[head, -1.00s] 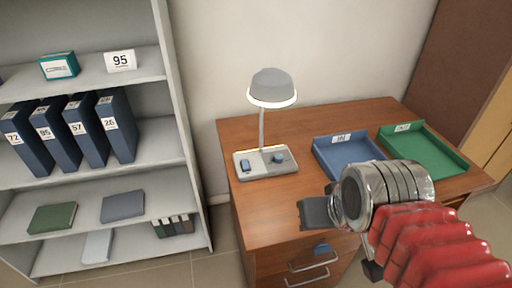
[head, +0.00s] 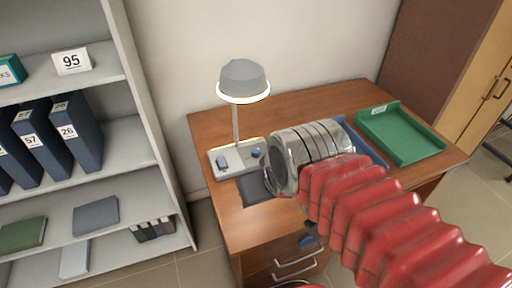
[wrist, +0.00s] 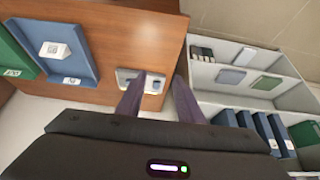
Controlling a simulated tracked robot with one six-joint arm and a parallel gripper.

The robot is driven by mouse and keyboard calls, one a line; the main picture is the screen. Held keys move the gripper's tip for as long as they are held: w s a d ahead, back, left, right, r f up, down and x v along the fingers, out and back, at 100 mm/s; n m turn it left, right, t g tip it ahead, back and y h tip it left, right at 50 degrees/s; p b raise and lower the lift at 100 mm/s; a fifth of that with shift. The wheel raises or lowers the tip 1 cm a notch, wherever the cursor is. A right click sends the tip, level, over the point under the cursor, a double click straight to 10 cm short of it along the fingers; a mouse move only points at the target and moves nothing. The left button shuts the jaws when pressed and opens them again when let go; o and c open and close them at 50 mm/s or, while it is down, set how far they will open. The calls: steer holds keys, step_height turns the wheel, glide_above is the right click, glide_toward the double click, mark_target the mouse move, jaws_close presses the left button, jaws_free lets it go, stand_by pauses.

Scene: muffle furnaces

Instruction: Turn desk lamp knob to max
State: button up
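The desk lamp (head: 243,80) stands lit at the left of the wooden desk, its grey base (head: 230,171) towards the front. My gripper (head: 257,190) is in front of the base, apart from the knob as far as I can tell. In the wrist view the two dark fingers (wrist: 162,85) are spread with nothing between them. The lamp base (wrist: 153,82) shows beyond them, partly hidden by one finger; the knob is too small to make out.
A green tray (head: 420,145) lies on the right of the desk, and a blue tray (wrist: 75,72) beside it is mostly hidden by my arm in the head view. A shelf (head: 160,140) with binders stands left of the desk. Drawers are below the desktop.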

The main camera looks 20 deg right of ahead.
steer(key=o, duration=0.3)
steer(key=shift+w+d+f, duration=0.15)
steer(key=w+d+f+g, duration=0.1)
steer(key=w, duration=0.1)
steer(key=w+d+f+g, duration=0.1)
steer(key=w+d, duration=0.1)
steer(key=w, duration=0.1)
steer(key=w+d+f+m, duration=0.1)
steer(key=w+f, duration=0.1)
steer(key=w, duration=0.1)
steer(key=shift+d+f+g, duration=0.1)
steer(key=shift+d+g, duration=0.2)
steer(key=shift+g, duration=0.1)
steer(key=n+y, duration=0.3)
steer(key=n, duration=0.6)
glide_toward(255, 150)
step_height(255, 150, up, 4)
steer(key=s+d, duration=0.2)
steer(key=s, duration=0.1)
steer(key=shift+w+r+n, duration=0.5)
steer(key=shift+w+n, duration=0.2)
steer(key=shift+n, duration=0.2)
steer(key=x, duration=1.4)
steer(key=shift+a+r, duration=0.1)
steer(key=shift+a, duration=0.15)
